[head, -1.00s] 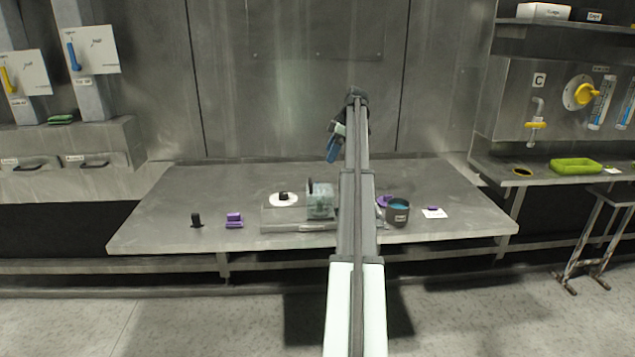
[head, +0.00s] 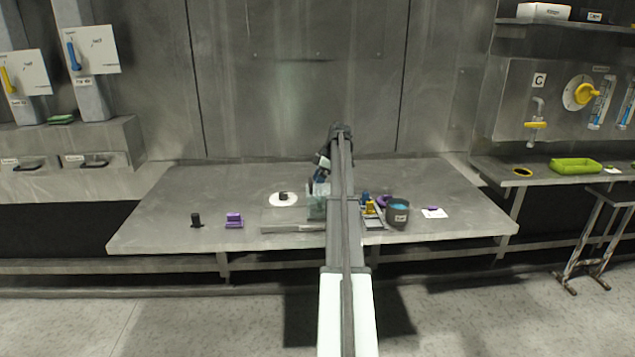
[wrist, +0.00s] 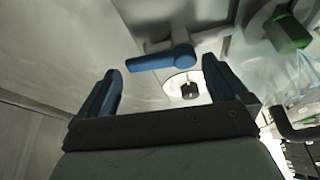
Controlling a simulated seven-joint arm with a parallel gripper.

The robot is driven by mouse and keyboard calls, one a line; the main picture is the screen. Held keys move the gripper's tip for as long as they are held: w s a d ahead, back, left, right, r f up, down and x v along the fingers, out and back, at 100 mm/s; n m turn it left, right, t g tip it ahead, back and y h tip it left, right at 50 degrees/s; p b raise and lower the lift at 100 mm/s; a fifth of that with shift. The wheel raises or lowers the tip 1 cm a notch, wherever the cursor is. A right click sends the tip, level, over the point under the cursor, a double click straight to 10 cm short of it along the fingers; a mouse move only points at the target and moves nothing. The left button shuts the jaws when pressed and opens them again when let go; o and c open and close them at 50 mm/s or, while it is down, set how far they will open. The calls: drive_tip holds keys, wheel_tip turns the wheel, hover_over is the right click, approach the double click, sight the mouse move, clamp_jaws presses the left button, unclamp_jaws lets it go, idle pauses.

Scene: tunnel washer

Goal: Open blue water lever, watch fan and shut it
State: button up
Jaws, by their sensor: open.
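In the wrist view, a blue lever (wrist: 165,59) on a grey fitting lies just past and between the fingertips of my gripper (wrist: 160,70). The blue fingers stand apart, with nothing held between them. In the head view, my gripper (head: 320,176) is low over the bench at the clear box (head: 316,207); I cannot make out this lever there. A green block (wrist: 288,32) shows by clear plastic at the wrist view's upper right. I cannot identify the fan.
A white disc with a black knob (head: 284,197) sits left of the box. A purple block (head: 234,219) and a black piece (head: 196,220) stand further left. A dark cup (head: 397,213) stands right of my arm. Another blue lever (head: 73,56) is on the left wall panel.

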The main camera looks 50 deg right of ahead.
drive_tip(key=shift+f, duration=0.1)
drive_tip(key=shift+c, duration=0.2)
drive_tip(key=c, duration=0.9)
drive_tip(key=shift+c, duration=0.2)
drive_tip(key=m, duration=0.2)
drive_tip(key=s+m+h, duration=0.1)
drive_tip(key=m, duration=0.1)
drive_tip(key=shift+d+t, duration=0.15)
drive_tip(key=shift+t, duration=0.25)
drive_tip(key=m+h, duration=0.1)
drive_tip(key=m, duration=0.1)
drive_tip(key=s+m+h, duration=0.1)
drive_tip(key=m, duration=0.1)
drive_tip(key=shift+s+m, duration=0.1)
drive_tip(key=shift+m, duration=0.2)
drive_tip(key=m+h, duration=0.1)
drive_tip(key=m, duration=0.1)
drive_tip(key=s+m, duration=0.1)
drive_tip(key=m, duration=0.1)
drive_tip(key=shift+h, duration=0.4)
drive_tip(key=shift+s+a+m+g+h, duration=0.2)
drive_tip(key=shift+m+g+h, duration=0.1)
drive_tip(key=shift+m, duration=0.7)
drive_tip(key=shift+s+a+m+g+h, duration=0.2)
drive_tip(key=shift+m+h, duration=0.1)
drive_tip(key=shift+m, duration=0.7)
